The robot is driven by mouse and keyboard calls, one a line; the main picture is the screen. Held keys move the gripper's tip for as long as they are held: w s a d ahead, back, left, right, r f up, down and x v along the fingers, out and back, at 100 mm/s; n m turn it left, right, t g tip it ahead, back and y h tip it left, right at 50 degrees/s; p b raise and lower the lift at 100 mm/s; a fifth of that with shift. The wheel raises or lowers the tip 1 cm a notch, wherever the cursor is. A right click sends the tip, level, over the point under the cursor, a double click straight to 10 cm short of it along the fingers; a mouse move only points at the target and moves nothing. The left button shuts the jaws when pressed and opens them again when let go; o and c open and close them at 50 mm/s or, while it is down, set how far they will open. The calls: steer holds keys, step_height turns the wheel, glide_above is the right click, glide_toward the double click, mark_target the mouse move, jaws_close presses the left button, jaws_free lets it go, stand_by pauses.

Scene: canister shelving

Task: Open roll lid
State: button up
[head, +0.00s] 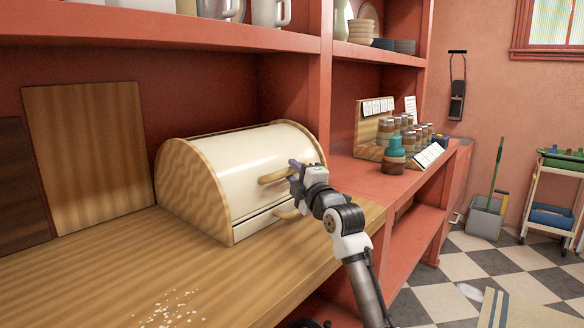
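A bread box (205,197) with wooden side panels stands on the wooden counter. Its cream roll lid (235,155) is down, covering the front. A wooden handle (274,177) sticks out low on the lid. A second wooden handle (287,212) sits below it on the drawer front. My gripper (293,167) is at the right end of the lid handle, very close to it. I cannot tell whether it touches the handle. The fingers are small and partly hidden by the gripper body, so their opening is unclear.
Cutting boards (88,150) lean on the back wall at left. Crumbs (170,308) lie on the counter front. Several jars (405,135) and a teal-topped bottle (396,155) stand on the red shelf at right. An upper shelf (170,28) with mugs overhangs the box.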

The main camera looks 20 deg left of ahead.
steer(key=shift+x, duration=0.85)
steer(key=shift+c, duration=0.4)
jaws_close()
steer(key=shift+r, duration=0.1)
